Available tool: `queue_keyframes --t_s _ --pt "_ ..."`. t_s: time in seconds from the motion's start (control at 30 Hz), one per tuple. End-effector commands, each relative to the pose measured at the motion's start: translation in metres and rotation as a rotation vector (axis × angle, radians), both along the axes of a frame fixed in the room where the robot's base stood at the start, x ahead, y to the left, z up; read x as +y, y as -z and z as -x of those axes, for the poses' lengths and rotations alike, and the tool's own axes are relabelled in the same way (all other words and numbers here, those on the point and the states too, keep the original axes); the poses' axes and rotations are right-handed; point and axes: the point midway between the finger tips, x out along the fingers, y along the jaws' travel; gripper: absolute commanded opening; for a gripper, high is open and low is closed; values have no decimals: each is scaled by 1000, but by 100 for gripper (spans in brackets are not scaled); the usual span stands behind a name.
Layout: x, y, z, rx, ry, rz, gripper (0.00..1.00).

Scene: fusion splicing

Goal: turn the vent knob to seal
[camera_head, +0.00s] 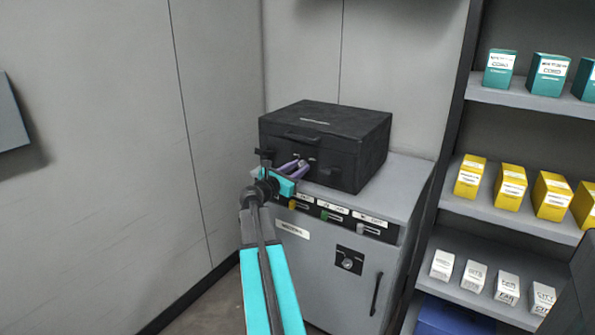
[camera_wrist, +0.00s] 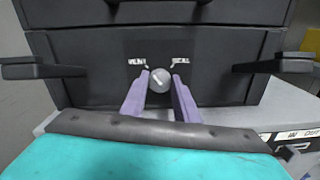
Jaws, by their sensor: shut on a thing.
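The vent knob (camera_wrist: 160,79) is a round grey knob on the front of the black case (camera_head: 322,140), which stands on the grey cabinet. In the wrist view the label "VENT" (camera_wrist: 137,62) is at its upper left and the label "SEAL" (camera_wrist: 181,61) at its upper right. A light mark on the knob slants toward the upper left, on the VENT side. My gripper (camera_wrist: 160,84) has purple fingers closed on both sides of the knob. In the head view my gripper (camera_head: 300,164) reaches the case front, and the fingers partly hide the knob.
The grey cabinet (camera_head: 335,275) has a row of coloured switches, a dial and a door handle. Shelves (camera_head: 520,97) with teal, yellow and white boxes stand at the right. A grey wall is close on the left. Black latches (camera_wrist: 280,66) stick out from the case on both sides.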

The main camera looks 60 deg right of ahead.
Motion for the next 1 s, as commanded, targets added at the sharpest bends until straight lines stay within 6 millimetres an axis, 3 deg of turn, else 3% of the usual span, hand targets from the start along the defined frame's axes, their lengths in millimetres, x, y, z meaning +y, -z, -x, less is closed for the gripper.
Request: queue_keyframes --t_s 1.0 --pt "-2 3 3 -930 -1 12 5"
